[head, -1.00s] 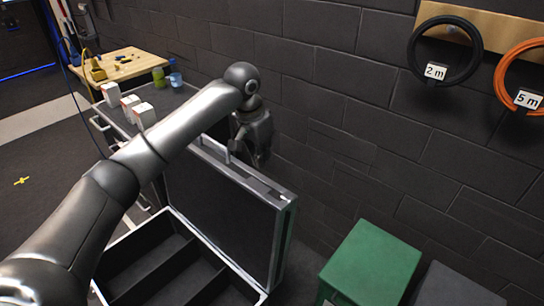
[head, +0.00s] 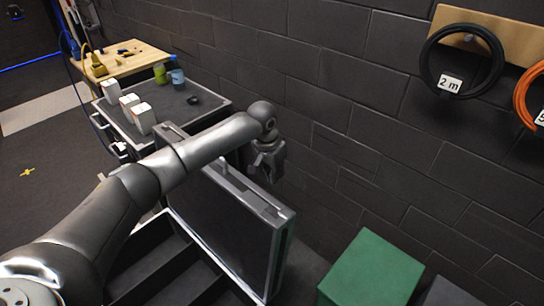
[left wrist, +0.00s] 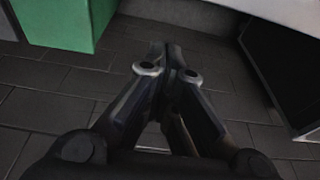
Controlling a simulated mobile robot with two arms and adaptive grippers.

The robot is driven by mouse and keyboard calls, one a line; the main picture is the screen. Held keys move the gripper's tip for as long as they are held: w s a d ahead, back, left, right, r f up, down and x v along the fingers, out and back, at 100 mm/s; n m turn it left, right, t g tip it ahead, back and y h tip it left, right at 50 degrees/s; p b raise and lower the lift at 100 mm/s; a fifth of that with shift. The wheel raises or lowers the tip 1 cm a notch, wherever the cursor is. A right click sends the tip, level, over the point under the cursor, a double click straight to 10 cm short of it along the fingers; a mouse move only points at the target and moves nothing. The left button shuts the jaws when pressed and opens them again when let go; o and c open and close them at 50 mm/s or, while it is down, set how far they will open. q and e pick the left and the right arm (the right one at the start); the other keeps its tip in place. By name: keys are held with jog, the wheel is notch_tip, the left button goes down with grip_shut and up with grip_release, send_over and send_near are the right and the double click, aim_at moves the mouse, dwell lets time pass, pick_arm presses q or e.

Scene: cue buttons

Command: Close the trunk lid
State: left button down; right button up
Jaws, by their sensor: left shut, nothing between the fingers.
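The trunk is a black case with silver edges in the head view. Its lid (head: 235,232) stands upright, open, on the side toward the brick wall. Its base (head: 165,262), with dark compartments, lies below and left of the lid, partly hidden by my left arm. My left gripper (head: 268,176) is at the wall side of the lid, near its top edge, and points down. Whether it touches the lid I cannot tell. In the left wrist view the fingers (left wrist: 172,62) are together with nothing between them, above the dark tiled floor. My right gripper is not in view.
A green box (head: 370,268) stands right of the trunk by the wall. Behind the trunk is a dark cart (head: 180,112) with white boxes and cups. A wooden table (head: 125,62) is further back. A black cable coil (head: 463,60) hangs on the wall.

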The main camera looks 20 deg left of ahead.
pick_arm(q)
jog(key=s, duration=0.1)
jog(key=s+a+p, duration=0.1)
jog(key=s+p, duration=0.1)
jog(key=shift+s+a+r, duration=0.25)
jog(key=shift+s+r, duration=0.1)
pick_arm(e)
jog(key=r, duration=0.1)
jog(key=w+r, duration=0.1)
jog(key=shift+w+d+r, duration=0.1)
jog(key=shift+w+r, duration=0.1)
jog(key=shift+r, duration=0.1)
